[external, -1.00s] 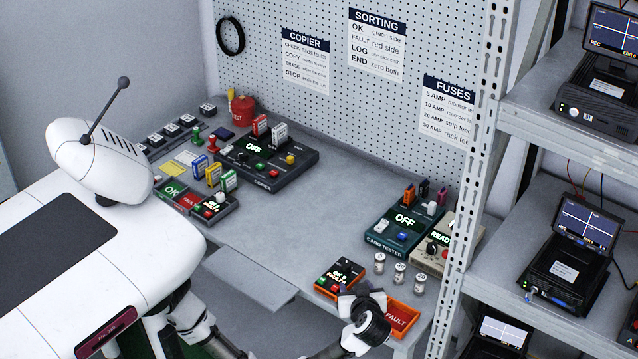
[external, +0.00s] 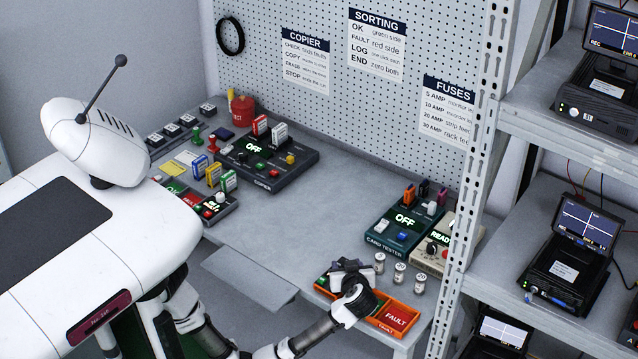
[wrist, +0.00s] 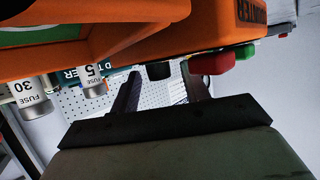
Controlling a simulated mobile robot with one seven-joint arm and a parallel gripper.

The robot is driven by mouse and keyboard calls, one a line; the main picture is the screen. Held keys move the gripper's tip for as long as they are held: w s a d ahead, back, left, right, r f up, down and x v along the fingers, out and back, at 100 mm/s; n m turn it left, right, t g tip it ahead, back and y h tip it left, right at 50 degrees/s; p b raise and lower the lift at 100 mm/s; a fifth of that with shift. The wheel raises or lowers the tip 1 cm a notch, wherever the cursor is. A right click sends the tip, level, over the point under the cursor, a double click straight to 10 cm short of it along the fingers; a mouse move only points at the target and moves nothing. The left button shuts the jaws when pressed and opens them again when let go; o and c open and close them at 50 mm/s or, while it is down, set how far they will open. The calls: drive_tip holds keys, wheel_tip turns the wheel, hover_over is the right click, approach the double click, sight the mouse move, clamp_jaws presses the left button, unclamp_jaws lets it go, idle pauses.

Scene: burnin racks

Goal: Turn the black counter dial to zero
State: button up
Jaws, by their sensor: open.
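The black counter dial (wrist: 158,71) shows in the wrist view as a small dark knob on the front counter box, beside a red button (wrist: 212,62) and a green button (wrist: 243,52). My gripper (wrist: 162,82) is open, its two dark fingers pointing toward the dial, with the dial between the fingertips in the picture. I cannot tell whether either finger touches it. In the external view my gripper (external: 347,268) is over the counter box (external: 322,284) and hides the dial and most of the display, so the dial's setting cannot be read.
The orange FAULT tray (external: 412,331) adjoins the counter box at the table's front right. Several fuse jars (external: 399,273) stand just behind. The card tester (external: 378,232) is farther back. Another counter (external: 228,208) lies at left. The middle of the table is clear.

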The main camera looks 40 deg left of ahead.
drive_tip(key=c, duration=1)
